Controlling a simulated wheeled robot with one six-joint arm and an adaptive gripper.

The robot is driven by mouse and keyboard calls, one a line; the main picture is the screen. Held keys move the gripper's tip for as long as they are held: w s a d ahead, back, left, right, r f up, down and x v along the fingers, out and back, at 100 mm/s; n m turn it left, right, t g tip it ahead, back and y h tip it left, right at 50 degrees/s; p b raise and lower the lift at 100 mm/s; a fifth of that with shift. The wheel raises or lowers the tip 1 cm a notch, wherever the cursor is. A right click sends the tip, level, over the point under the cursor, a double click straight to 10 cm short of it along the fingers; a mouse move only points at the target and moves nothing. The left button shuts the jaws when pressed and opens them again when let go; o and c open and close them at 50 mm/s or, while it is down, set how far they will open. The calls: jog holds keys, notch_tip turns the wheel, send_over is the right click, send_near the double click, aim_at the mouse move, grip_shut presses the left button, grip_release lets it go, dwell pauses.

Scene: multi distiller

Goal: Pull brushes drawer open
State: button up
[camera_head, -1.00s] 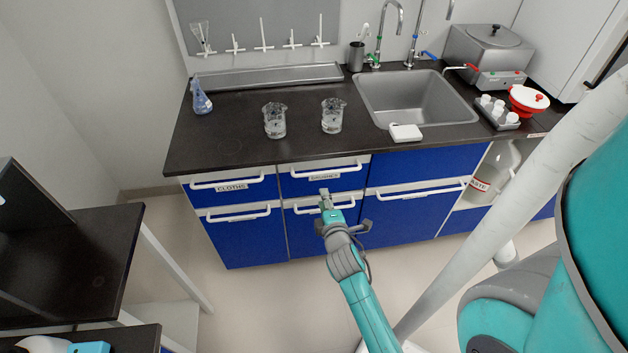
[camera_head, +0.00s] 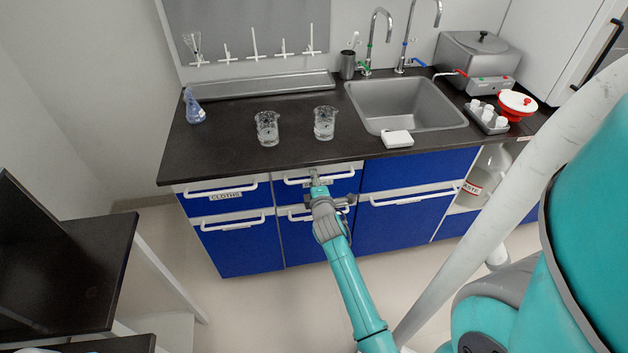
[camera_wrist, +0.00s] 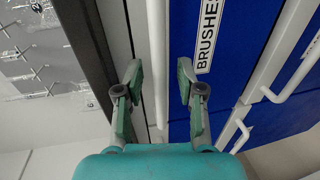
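The brushes drawer (camera_head: 345,187) is the blue upper middle drawer under the counter, and it is shut. Its white bar handle (camera_head: 340,175) runs across its top edge; my gripper covers part of the handle and label in the head view. The wrist view shows the drawer's blue front (camera_wrist: 185,30), its BRUSHES label (camera_wrist: 208,35) and the handle (camera_wrist: 156,50). My gripper (camera_head: 314,174) is at the drawer front. In the wrist view my gripper (camera_wrist: 160,75) is open, with the handle between its fingers and gaps on both sides.
The cloths drawer (camera_head: 235,198) is to the left, with other blue fronts below and right. The dark counter (camera_head: 220,150) overhangs closely above the handle. Two glass beakers (camera_head: 267,129) (camera_head: 324,123) stand on it, left of the sink (camera_head: 405,103). Floor below is clear.

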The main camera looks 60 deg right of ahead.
jog(key=shift+w+d, duration=0.15)
jog(key=shift+d, duration=0.05)
grip_shut()
jog(key=shift+a+f, duration=0.1)
